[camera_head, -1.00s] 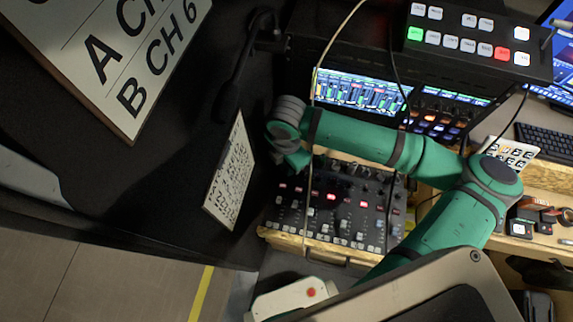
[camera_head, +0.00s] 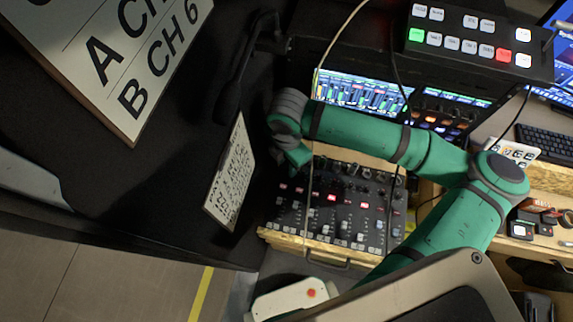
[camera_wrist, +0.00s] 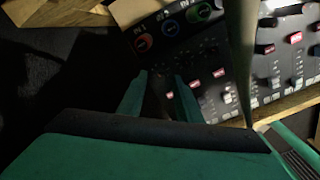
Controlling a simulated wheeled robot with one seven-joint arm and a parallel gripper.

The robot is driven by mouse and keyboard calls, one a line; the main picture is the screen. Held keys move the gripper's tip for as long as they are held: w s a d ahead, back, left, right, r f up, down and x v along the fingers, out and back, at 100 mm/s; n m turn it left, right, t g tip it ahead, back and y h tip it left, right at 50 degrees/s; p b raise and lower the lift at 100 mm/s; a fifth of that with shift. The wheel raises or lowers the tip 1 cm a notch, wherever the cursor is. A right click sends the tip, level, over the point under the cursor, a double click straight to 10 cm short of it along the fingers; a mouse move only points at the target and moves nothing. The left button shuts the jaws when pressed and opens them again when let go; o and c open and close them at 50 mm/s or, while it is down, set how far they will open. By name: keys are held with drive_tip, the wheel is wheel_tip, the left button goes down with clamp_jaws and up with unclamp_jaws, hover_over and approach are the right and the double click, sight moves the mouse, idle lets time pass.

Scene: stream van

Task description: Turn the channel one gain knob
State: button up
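The audio mixer (camera_head: 335,208) is a dark panel with rows of small knobs and red and white buttons or fader caps. It sits in a wooden-edged tray below the screens. I cannot read which knob is the channel one gain. My gripper (camera_head: 300,160) is over the mixer's upper left corner. In the wrist view my gripper (camera_wrist: 162,78) has two green fingers apart, with nothing seen between them. Contact with a knob cannot be made out.
A tilted label card (camera_head: 232,178) stands just left of the mixer. A microphone on a dark arm (camera_head: 235,85) is above it. Thin cables (camera_head: 313,120) hang in front of the mixer. Screens and a button switcher (camera_head: 480,40) are behind.

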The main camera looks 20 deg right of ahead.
sight(287, 169)
wheel_tip(287, 169, up, 8)
drive_tip(key=shift+r, duration=0.25)
idle(0.5)
